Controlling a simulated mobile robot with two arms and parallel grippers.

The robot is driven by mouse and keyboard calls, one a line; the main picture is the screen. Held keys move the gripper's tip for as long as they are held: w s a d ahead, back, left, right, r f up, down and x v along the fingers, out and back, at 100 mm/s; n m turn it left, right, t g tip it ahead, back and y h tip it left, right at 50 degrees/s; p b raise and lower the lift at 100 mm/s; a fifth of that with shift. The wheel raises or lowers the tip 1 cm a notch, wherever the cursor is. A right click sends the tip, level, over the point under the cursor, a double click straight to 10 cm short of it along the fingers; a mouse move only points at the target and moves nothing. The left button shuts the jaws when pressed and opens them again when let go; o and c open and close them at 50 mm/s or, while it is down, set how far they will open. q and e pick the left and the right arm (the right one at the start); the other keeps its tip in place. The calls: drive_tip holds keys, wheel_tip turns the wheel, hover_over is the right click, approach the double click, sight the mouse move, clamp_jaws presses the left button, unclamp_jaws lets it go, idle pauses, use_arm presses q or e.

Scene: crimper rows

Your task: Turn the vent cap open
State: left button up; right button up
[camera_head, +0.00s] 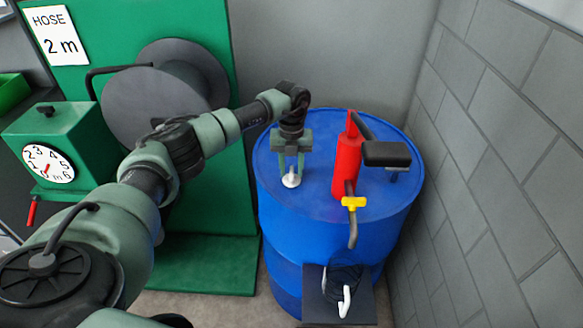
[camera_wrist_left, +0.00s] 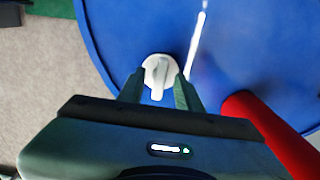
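The white vent cap (camera_head: 291,181) sits on the top of the blue drum (camera_head: 310,208), at its left part. In the left wrist view the cap (camera_wrist_left: 158,72) is a round white disc with a raised bar across it, pointing roughly toward my gripper. My left gripper (camera_head: 291,172) points down over the cap. Its two fingers (camera_wrist_left: 160,88) are apart, one on each side of the cap's bar, and nothing shows clamped between them. Whether the fingertips touch the cap cannot be told. My right gripper is not in view.
A red pump (camera_head: 346,168) with a black handle (camera_head: 387,154) and yellow valve (camera_head: 354,203) stands on the drum, right of the cap. A dark stand (camera_head: 318,310) is in front of the drum. A green hose-reel panel (camera_head: 205,200) is left; a block wall (camera_head: 500,150) is right.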

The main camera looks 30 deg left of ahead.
sight(291, 171)
use_arm(q)
wheel_tip(291, 171, up, 8)
drive_tip(key=shift+f+b, duration=0.1)
drive_tip(key=shift+b, duration=0.75)
